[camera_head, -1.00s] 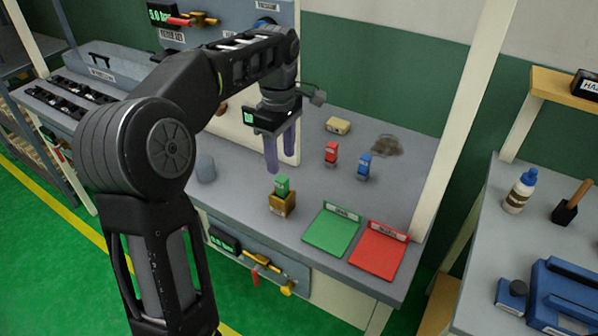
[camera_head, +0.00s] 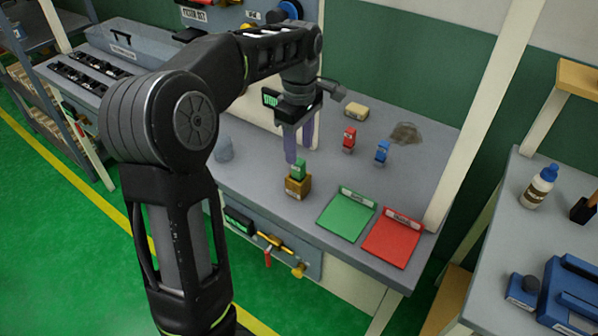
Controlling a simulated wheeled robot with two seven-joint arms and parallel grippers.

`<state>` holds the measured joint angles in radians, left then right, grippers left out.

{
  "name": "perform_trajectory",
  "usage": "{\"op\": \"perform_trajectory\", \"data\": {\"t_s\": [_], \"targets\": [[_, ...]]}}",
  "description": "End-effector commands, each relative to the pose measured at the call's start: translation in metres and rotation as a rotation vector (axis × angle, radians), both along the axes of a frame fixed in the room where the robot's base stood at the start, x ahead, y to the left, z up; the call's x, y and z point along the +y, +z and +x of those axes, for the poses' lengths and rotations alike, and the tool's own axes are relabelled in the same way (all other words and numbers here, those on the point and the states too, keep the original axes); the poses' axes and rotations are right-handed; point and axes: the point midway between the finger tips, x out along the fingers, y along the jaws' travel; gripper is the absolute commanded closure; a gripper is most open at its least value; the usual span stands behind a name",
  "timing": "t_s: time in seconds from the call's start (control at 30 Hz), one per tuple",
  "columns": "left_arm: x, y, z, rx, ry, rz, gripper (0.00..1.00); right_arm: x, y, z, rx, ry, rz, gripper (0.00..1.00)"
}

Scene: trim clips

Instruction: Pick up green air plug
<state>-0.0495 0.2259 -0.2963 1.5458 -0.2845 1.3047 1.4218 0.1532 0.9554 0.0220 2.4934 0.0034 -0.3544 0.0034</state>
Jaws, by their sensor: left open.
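The green air plug (camera_head: 299,169) stands upright in a small brass-coloured block (camera_head: 298,188) on the grey bench. My left gripper (camera_head: 299,157) points down from above, its two purple-grey fingers apart and empty. Its fingertips are just above and behind the plug in the picture, close to its top; whether they touch it I cannot tell. A red plug (camera_head: 349,138) and a blue plug (camera_head: 382,151) stand on the bench to the right. My right gripper is not in view.
A green mat (camera_head: 346,217) and a red mat (camera_head: 391,240) lie at the bench front, each with a label. A grey cylinder (camera_head: 223,149) stands left. A white post (camera_head: 484,125) rises at right.

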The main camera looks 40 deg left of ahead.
Motion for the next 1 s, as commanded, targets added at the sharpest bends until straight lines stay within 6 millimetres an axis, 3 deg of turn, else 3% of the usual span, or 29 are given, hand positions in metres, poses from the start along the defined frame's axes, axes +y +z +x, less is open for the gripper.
{"op": "perform_trajectory", "data": {"t_s": [0.4, 1.0], "targets": [[-0.001, -0.048, -0.003, 0.003, 0.000, 0.000, 0.51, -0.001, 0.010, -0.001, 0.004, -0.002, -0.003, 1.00], [-0.001, -0.051, -0.002, 0.000, 0.000, 0.000, 0.51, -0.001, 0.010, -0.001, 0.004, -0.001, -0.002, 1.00]]}}
